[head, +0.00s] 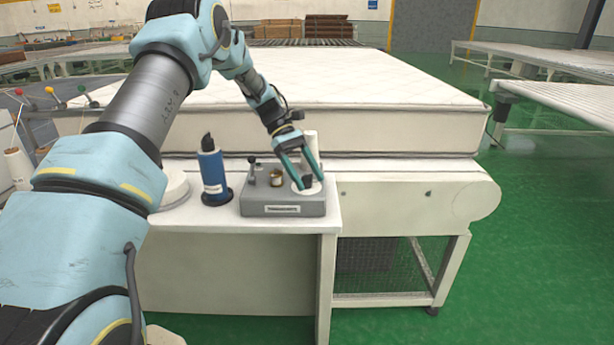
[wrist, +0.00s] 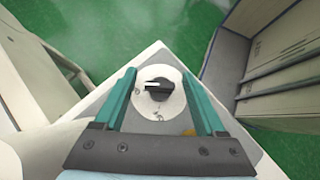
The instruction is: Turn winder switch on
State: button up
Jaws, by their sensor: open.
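The winder switch is a black rotary knob (head: 307,182) on a white round plate at the right end of a grey control box (head: 283,208). In the wrist view the knob (wrist: 159,93) carries a white pointer mark that lies roughly sideways, toward the left. My gripper (head: 311,180) reaches down over the plate and is open. In the wrist view its two teal fingers (wrist: 159,76) stand on either side of the knob, with a gap on both sides. Small markings on the plate are too blurred to read.
A small lever (head: 252,172) and a brass-coloured button (head: 276,178) sit on the same box. A large mattress (head: 400,125) lies close behind. Green floor (head: 530,230) is open at right.

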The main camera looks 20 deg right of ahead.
jog(key=b+v, duration=0.2)
jog(key=v, duration=0.8)
jog(key=shift+w+r+b, duration=0.25)
jog(key=shift+r+b, duration=0.05)
jog(key=shift+a, duration=0.15)
jog(key=s+a+f+m+t+y, duration=0.1)
jog(key=s+a+t, duration=0.15)
jog(key=a, duration=0.75)
jog(key=s+a+f+t, duration=0.1)
jog(key=a+t, duration=0.3)
jog(key=a, duration=0.5)
jog(key=s+a+f+m+t+y, duration=0.1)
jog(key=s+a+m+t, duration=0.1)
jog(key=s+a, duration=0.5)
jog(key=s+a+f+m+t, duration=0.1)
jog(key=s+a+m, duration=0.1)
jog(key=s+a, duration=0.5)
jog(key=shift+s+a+f+t+y, duration=0.3)
jog(key=shift+a+f+t+y, duration=0.1)
jog(key=shift+a, duration=0.2)
